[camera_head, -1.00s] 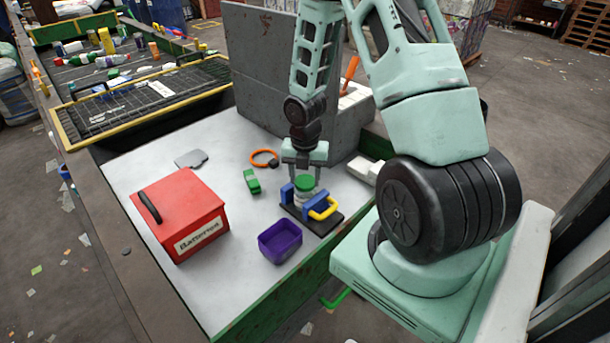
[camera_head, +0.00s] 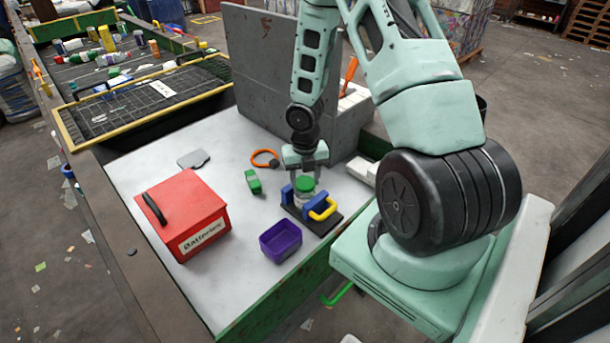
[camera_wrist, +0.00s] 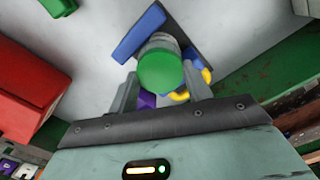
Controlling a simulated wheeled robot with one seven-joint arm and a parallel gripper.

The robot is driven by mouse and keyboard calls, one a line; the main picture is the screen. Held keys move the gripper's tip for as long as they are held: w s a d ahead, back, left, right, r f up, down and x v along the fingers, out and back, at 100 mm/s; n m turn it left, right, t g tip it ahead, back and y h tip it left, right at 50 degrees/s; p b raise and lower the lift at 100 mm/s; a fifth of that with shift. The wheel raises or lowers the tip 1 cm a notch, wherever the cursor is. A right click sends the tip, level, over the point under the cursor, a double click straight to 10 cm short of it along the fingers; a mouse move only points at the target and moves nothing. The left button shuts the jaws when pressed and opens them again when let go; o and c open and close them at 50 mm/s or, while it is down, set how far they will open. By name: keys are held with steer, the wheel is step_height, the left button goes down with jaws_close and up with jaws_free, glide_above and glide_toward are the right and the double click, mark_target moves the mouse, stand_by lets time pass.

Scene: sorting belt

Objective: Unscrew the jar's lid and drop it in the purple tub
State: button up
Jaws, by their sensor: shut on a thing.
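The jar (camera_head: 305,196) stands upright, held between the blue jaws of a clamp (camera_head: 325,226) with a yellow handle and a dark base plate. Its green lid (camera_head: 305,184) is on top and also shows as a round green disc in the wrist view (camera_wrist: 160,70). My gripper (camera_head: 305,180) points down over the jar, its two fingers on either side of the lid, shut on it. The purple tub (camera_head: 281,253) stands in front and to the left of the clamp and looks empty. In the wrist view only a bit of the tub (camera_wrist: 146,100) shows.
A red battery box (camera_head: 180,210) stands on the left of the white table. A green object (camera_head: 253,182), an orange ring (camera_head: 264,158) and a grey flat piece (camera_head: 193,159) lie behind. A grey panel (camera_head: 262,80) rises at the back.

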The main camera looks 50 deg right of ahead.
steer(key=shift+s+n+p, duration=0.1)
steer(key=shift+n+p, duration=0.2)
steer(key=shift+n, duration=0.2)
steer(key=shift+n+p, duration=1.3)
steer(key=shift+n, duration=1)
steer(key=shift+f+n, duration=0.1)
steer(key=shift+n, duration=0.3)
steer(key=shift+p, duration=0.3)
steer(key=shift+n+p, duration=0.75)
steer(key=shift+n, duration=1.55)
steer(key=o, duration=1)
